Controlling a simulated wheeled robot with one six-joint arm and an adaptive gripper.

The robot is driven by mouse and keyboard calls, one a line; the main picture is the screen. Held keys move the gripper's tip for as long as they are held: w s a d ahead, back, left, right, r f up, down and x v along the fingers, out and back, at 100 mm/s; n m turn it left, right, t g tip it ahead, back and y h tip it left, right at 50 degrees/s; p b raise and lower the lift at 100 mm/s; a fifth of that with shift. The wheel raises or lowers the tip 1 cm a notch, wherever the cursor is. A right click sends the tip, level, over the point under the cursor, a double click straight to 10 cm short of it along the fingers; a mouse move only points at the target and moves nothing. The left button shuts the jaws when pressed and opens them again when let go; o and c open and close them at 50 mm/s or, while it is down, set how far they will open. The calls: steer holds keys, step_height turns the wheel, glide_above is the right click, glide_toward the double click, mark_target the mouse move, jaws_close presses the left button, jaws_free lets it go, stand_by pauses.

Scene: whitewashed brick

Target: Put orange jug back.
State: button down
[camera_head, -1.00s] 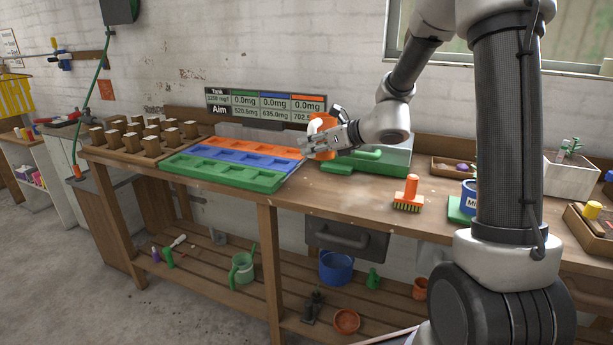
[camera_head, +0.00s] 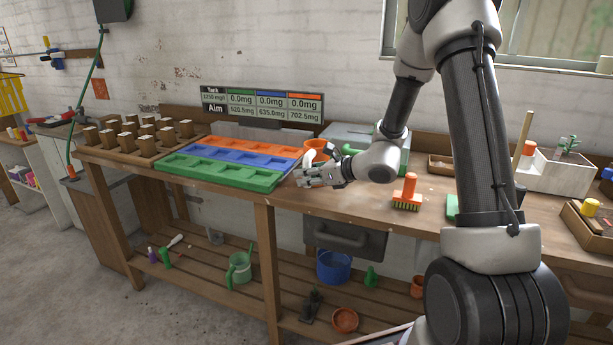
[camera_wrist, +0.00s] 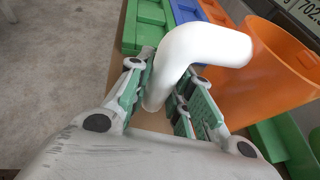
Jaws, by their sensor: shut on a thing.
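The orange jug (camera_head: 316,146) is at the right end of the coloured trays, partly hidden by my gripper in the head view. In the wrist view the jug (camera_wrist: 262,75) fills the right side, and its bent white handle (camera_wrist: 205,45) runs down between the fingers. My gripper (camera_head: 312,176) is low over the bench and shut on that handle; the fingers also show in the wrist view (camera_wrist: 168,98). The jug looks roughly upright. I cannot tell whether its base touches the bench.
Green (camera_head: 222,172), blue (camera_head: 243,158) and orange (camera_head: 258,147) trays lie left of the jug. A sign board (camera_head: 262,104) stands behind them. A grey box (camera_head: 350,136) is behind right, and an orange brush (camera_head: 408,190) stands right on the bench (camera_head: 375,205).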

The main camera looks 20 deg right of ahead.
steer(key=shift+f, duration=0.1)
steer(key=c, duration=1.3)
jaws_free()
